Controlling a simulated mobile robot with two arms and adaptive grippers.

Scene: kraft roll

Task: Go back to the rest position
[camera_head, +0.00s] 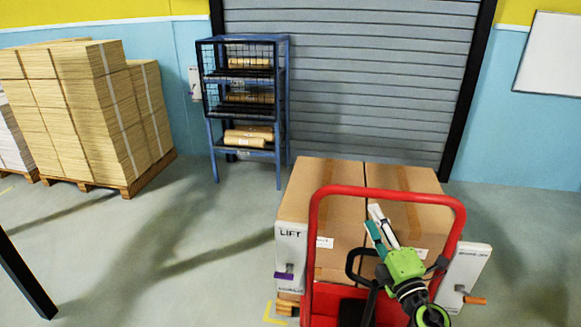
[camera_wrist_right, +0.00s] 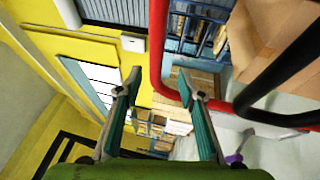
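My right gripper (camera_head: 374,220), green with teal and white fingers, is raised in front of the brown cardboard boxes (camera_head: 330,200), near the red tubular frame (camera_head: 388,190). In the right wrist view the gripper (camera_wrist_right: 159,78) has its two fingers spread apart, with nothing held between them. The red frame also shows close beyond the fingers in that view (camera_wrist_right: 158,60). My left gripper is in neither view.
A blue wire rack (camera_head: 214,130) with kraft rolls (camera_head: 248,136) stands before the grey shutter (camera_head: 350,80). Strapped cardboard stacks (camera_head: 75,110) sit on a pallet at left. A white panel marked LIFT (camera_head: 290,250) stands beside the boxes. Floor (camera_head: 180,240) at left-centre is clear.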

